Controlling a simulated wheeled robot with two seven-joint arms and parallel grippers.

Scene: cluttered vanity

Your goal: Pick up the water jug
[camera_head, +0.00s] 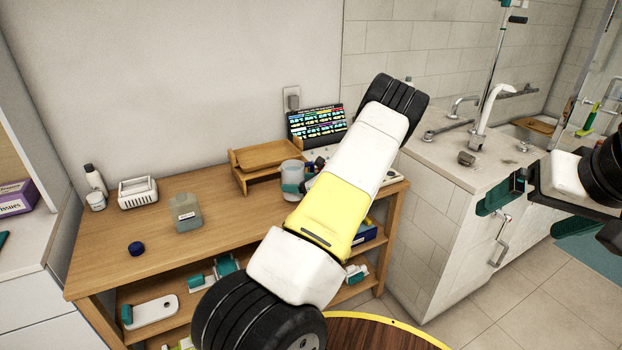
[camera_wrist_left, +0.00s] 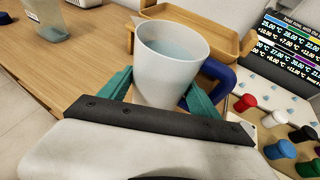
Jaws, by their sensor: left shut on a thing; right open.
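The water jug (camera_head: 292,172) is a pale grey, cup-shaped vessel near the back right of the wooden table. In the left wrist view the jug (camera_wrist_left: 172,75) looks upright, with bluish water inside and a dark blue handle (camera_wrist_left: 212,82) on its right. My left gripper (camera_head: 301,185) is shut on the jug's body, with teal fingers on both sides in the wrist view (camera_wrist_left: 160,96). The jug's base is hidden, so I cannot tell whether it touches the table. My right gripper (camera_head: 522,212) is open and empty in front of the sink counter.
A wooden tray stand (camera_head: 262,157) is just behind the jug. A control panel with a display (camera_head: 316,122) and coloured knobs (camera_wrist_left: 275,149) is to its right. A clear bottle (camera_head: 186,214), blue cap (camera_head: 136,248) and white basket (camera_head: 137,192) stand left. The table's front middle is clear.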

